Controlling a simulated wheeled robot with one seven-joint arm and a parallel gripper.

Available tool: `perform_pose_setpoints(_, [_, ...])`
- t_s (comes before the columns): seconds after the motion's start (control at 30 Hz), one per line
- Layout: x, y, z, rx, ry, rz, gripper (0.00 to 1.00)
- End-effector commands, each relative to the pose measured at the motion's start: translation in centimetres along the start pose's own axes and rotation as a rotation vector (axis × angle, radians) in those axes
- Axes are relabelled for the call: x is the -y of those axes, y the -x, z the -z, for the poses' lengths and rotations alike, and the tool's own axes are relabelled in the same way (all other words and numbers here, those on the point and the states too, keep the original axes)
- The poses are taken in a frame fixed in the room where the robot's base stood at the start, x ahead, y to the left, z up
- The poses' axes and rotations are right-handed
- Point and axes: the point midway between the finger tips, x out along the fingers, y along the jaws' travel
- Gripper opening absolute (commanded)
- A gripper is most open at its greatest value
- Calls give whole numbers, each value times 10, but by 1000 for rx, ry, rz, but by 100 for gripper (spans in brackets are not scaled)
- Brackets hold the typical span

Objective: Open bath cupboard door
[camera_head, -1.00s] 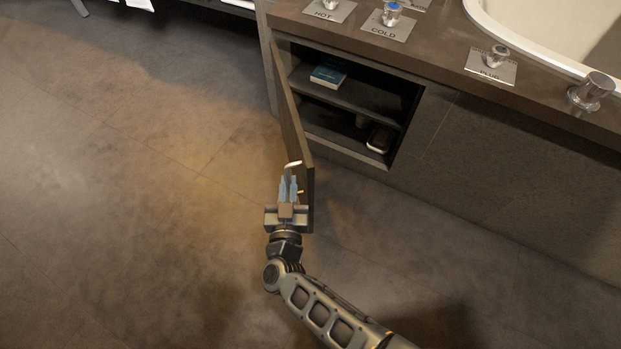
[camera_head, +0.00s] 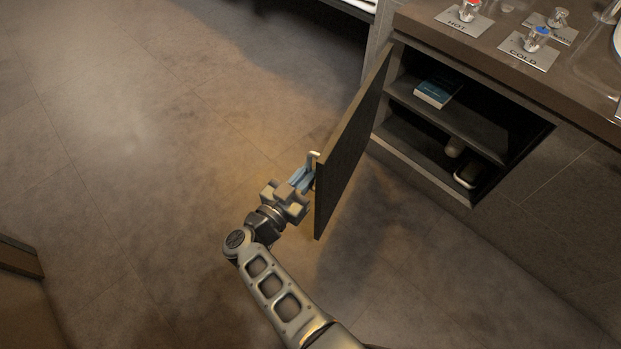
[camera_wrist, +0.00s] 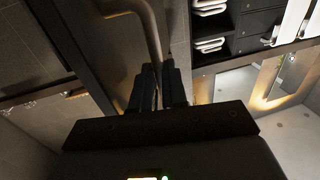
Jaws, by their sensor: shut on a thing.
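The bath cupboard door (camera_head: 352,145) is a dark panel standing wide open, swung well out from the vanity front. My gripper (camera_head: 303,178) is at the door's outer face near its free edge, shut on the handle (camera_head: 313,157). In the wrist view the curved pale metal handle (camera_wrist: 152,30) runs down between the fingers of my gripper (camera_wrist: 157,72). The grip point itself is partly hidden by the fingers. The open cupboard (camera_head: 455,120) shows a shelf and dark inside.
A blue book (camera_head: 438,92) lies on the cupboard's upper shelf. A cup (camera_head: 454,147) and a pale-rimmed item (camera_head: 466,176) sit below. The countertop (camera_head: 490,50) with taps overhangs the cupboard. The floor to the left is clear.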

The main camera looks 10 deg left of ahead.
Motion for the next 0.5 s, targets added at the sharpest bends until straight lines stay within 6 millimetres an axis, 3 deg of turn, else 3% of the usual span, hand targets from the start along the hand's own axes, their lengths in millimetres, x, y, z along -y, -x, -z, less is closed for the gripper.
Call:
perform_pose_setpoints(0.33, [-1, -6, 4, -3, -4, -12, 0])
perform_pose_setpoints(0.37, [-1, -6, 4, -3, -4, -12, 13])
perform_pose_setpoints(0.5, [-1, -5, 3, -3, -4, -10, 27])
